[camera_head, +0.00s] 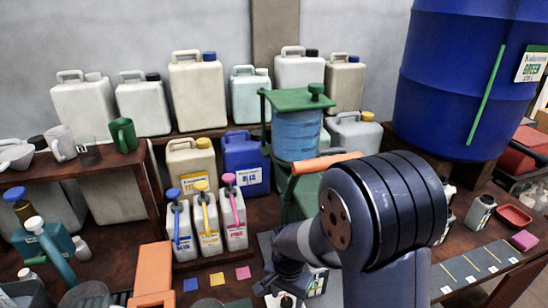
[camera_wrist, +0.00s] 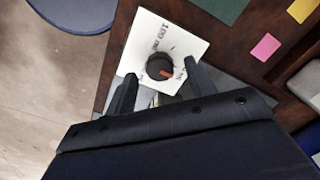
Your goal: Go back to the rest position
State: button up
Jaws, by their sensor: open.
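My gripper (camera_wrist: 159,68) is open in the wrist view, with one dark finger on each side of a dark round knob with an orange mark (camera_wrist: 158,67). The knob sits on a white plate (camera_wrist: 146,38) with black print. Nothing is seen clamped; whether the fingers touch the knob I cannot tell. In the head view my arm reaches down and left to the front edge of the bench, where my gripper (camera_head: 284,291) is small and partly hidden.
A large blue barrel (camera_head: 459,75) stands at right. A blue vat with a green lid (camera_head: 297,133) is behind my arm. Three bottles with coloured pumps (camera_head: 207,225) stand left of it. An orange block (camera_head: 153,268) is at front left. Open floor (camera_wrist: 45,90) shows beside the bench.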

jog(key=shift+f, duration=0.7)
